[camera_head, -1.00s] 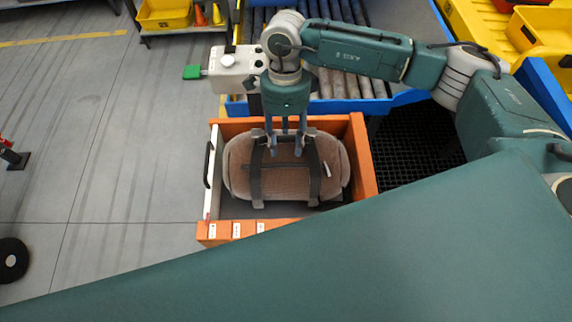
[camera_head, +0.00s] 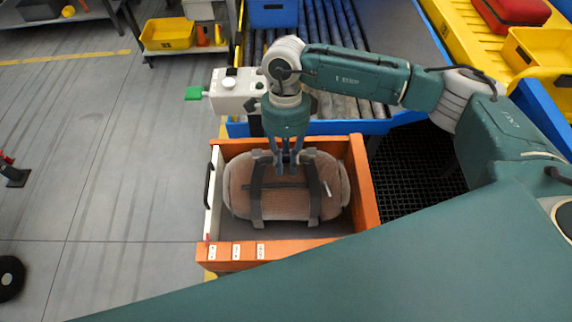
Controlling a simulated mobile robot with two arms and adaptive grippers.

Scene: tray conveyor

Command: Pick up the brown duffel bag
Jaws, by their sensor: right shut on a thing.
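The brown duffel bag (camera_head: 286,203) with dark straps lies in an orange tray (camera_head: 367,190) with a white left side. My right gripper (camera_head: 286,170) points down at the back middle of the bag, between its two straps, and is shut on the bag. The fingertips overlap the bag's upper edge, so the exact grip is partly hidden. The bag still appears within the tray walls; I cannot tell whether it is clear of the tray floor. My left gripper is not in view.
A roller conveyor (camera_head: 350,55) with blue rails runs behind the tray. A yellow conveyor with a red case (camera_head: 508,12) and a yellow bin (camera_head: 540,45) stands at the back right. Dark grating lies right of the tray. The grey floor at left is mostly clear.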

